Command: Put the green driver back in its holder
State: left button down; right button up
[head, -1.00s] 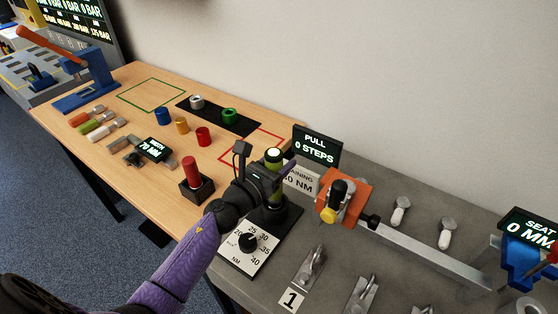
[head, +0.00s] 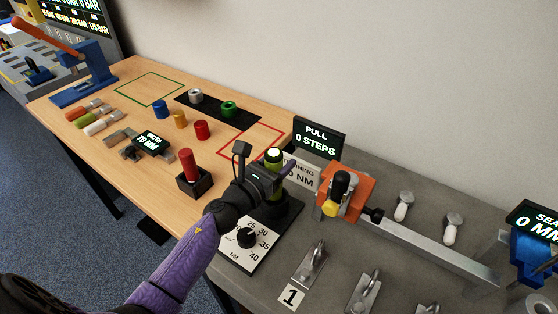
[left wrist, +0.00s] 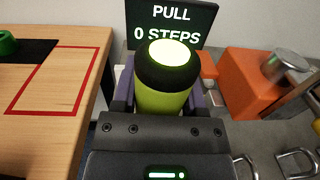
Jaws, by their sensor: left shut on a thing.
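The green driver (head: 274,157) stands upright, with a black collar and a lit pale top. My left gripper (head: 272,176) is shut around its body. In the left wrist view the driver (left wrist: 162,98) stands between the purple fingers. A black holder base (head: 282,214) is directly below the driver, behind a white torque dial (head: 247,238). My gripper hides the driver's lower end, so I cannot tell whether it is seated in the holder. My right gripper is not in view.
A sign reading PULL 0 STEPS (head: 319,139) stands close behind the driver. An orange block (head: 345,190) with a metal bar lies to the right. A red cylinder in a black block (head: 188,170) stands left on the wooden table (head: 95,155).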

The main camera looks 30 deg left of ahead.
pick_arm(q)
jog(key=shift+f+b, duration=0.35)
jog(key=shift+f, duration=0.05)
jog(key=shift+c, duration=0.3)
grip_release()
